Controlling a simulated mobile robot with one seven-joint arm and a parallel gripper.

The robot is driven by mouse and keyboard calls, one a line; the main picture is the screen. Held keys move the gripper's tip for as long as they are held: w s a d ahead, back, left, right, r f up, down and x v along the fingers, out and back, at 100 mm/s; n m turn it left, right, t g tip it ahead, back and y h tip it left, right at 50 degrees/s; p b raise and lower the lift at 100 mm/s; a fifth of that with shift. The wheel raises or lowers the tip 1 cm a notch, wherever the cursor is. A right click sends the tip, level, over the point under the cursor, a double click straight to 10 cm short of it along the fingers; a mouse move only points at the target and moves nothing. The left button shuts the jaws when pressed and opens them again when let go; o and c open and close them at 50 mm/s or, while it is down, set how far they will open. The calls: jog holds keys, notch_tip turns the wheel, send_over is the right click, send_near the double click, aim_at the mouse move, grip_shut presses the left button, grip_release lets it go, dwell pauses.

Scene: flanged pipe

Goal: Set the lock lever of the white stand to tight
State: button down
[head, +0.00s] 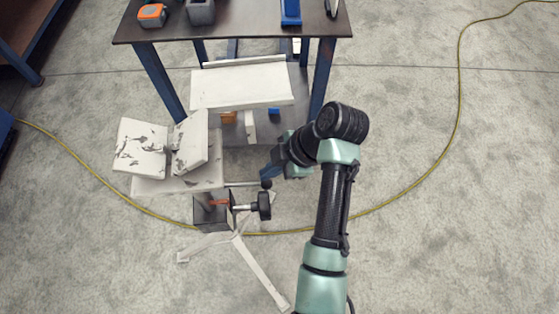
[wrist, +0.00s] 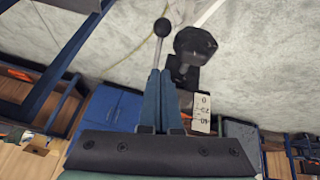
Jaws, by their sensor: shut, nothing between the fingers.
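The white stand (head: 180,182) has chipped V-shaped plates on top, a dark clamp block (head: 213,215) below and splayed white legs on the floor. Its lock lever (head: 243,184) is a thin rod ending in a dark ball, pointing right in the head view. In the wrist view the lever's ball (wrist: 162,27) stands beyond my fingertips. A black knob (head: 264,205) sits just below the lever; it also shows in the wrist view (wrist: 194,45). My gripper (head: 267,173) is shut and empty, close beside the lever's ball end. I cannot tell whether it touches the rod.
A dark-topped table (head: 240,27) with blue legs stands behind, carrying an orange tape measure (head: 152,15). Another white panel (head: 243,86) is in front of it. A yellow cable (head: 420,175) crosses the floor. A numbered scale tag (wrist: 202,112) shows in the wrist view.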

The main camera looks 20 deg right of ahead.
aim_at(259, 185)
jog(key=f, duration=0.1)
jog(key=f+b, duration=0.1)
jog(key=f, duration=0.1)
jog(key=w+f, duration=0.1)
jog(key=f, duration=0.1)
jog(key=shift+a+f, duration=0.1)
jog(key=shift+f, duration=0.45)
